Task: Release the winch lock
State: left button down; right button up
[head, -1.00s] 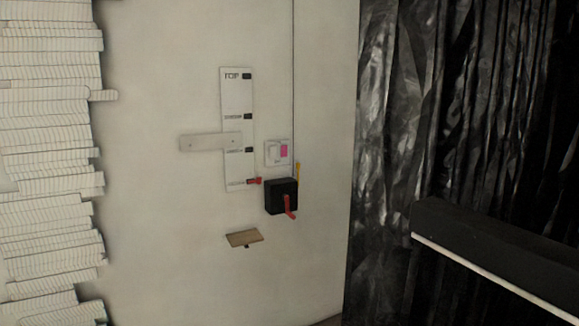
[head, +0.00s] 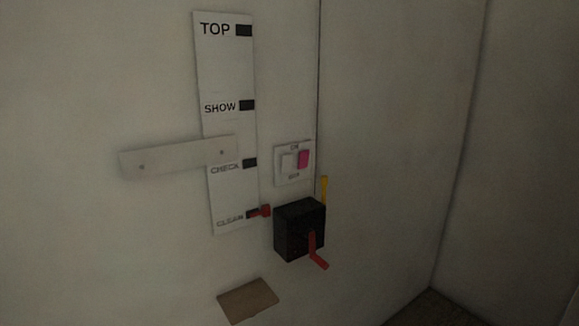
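The winch is a black box (head: 300,230) on the wall, right of centre in the head view. A red crank handle (head: 315,251) sticks out of its front and hangs down to the right. A yellow lever (head: 324,190) stands upright just above the box's right side, beside a thin dark vertical line; it may be the lock, but no label shows. A red pointer (head: 265,211) sits beside the lowest mark of a white scale plate (head: 232,135) reading TOP, SHOW, CHECK and what looks like CLEAN. Neither gripper is in view.
A switch plate (head: 294,162) with a white and a pink rocker is above the box. A pale horizontal bar (head: 178,156) crosses the scale plate. A small brown ledge (head: 248,300) is below. A wall corner and dark floor (head: 430,308) lie at right.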

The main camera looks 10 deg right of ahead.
aim_at(324, 179)
jog(key=i+j, duration=0.25)
jog(key=i, duration=0.25)
jog(key=i+j, duration=0.25)
jog(key=i, duration=0.2)
jog(key=z, duration=1.4)
